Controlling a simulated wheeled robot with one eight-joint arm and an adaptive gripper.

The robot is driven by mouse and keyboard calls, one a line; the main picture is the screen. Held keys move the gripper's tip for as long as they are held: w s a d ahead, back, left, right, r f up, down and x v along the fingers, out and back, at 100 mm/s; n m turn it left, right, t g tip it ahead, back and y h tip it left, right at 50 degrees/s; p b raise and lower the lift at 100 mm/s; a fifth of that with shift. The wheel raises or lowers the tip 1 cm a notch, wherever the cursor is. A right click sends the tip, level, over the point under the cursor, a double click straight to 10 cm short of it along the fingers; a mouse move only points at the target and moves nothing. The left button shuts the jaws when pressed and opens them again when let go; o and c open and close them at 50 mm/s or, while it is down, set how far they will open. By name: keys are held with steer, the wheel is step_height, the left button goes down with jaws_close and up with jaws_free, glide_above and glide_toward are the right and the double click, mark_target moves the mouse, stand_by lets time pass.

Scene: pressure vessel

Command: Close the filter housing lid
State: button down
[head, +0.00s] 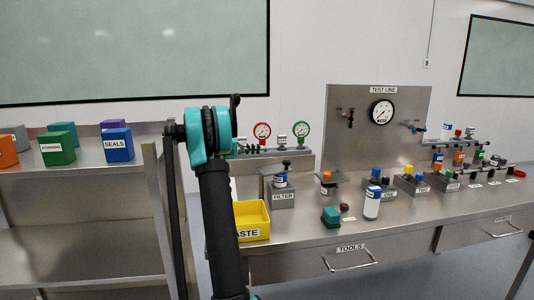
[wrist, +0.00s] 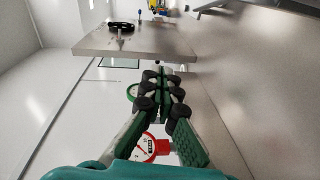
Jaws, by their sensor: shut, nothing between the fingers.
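The filter housing (head: 284,197) is a grey metal block with a FILTER label, on the left part of the bench in the head view. A blue-and-white cylinder and a dark knob show at its top; I cannot tell how its lid stands. My gripper (wrist: 162,78) is shut and empty in the wrist view, its green fingers and black pads together. In the head view my gripper is mostly hidden behind my teal wrist, left of and above the filter housing. The filter housing cannot be made out in the wrist view.
Red (head: 262,131) and green (head: 301,129) gauges stand behind the filter housing. A yellow waste bin (head: 252,220) is at its left. The test line panel (head: 345,125) rises behind the bench. A white-and-blue bottle (head: 371,204) and teal block (head: 330,216) stand in front.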

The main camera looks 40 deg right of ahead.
steer(key=s+d+r+m+t+y, duration=0.1)
steer(key=s+d+m+t+y, duration=0.1)
steer(key=s+d+y, duration=0.55)
steer(key=s+a+r+m+t+y, duration=0.2)
steer(key=s+r+m+t+y, duration=0.35)
steer(key=r, duration=0.45)
steer(key=shift+n+t+h, duration=0.4)
steer(key=shift+n+t, duration=0.05)
steer(key=shift+n, duration=0.3)
steer(key=shift+s+a+f, duration=0.1)
steer(key=shift+s+f, duration=0.2)
steer(key=shift+f, duration=1.45)
steer(key=shift+s+a+f, duration=0.15)
steer(key=shift+s+f, duration=0.1)
steer(key=shift+f, duration=1.45)
steer(key=shift+s+a+f, duration=0.1)
steer(key=shift+s+f, duration=0.2)
steer(key=shift+f, duration=1.45)
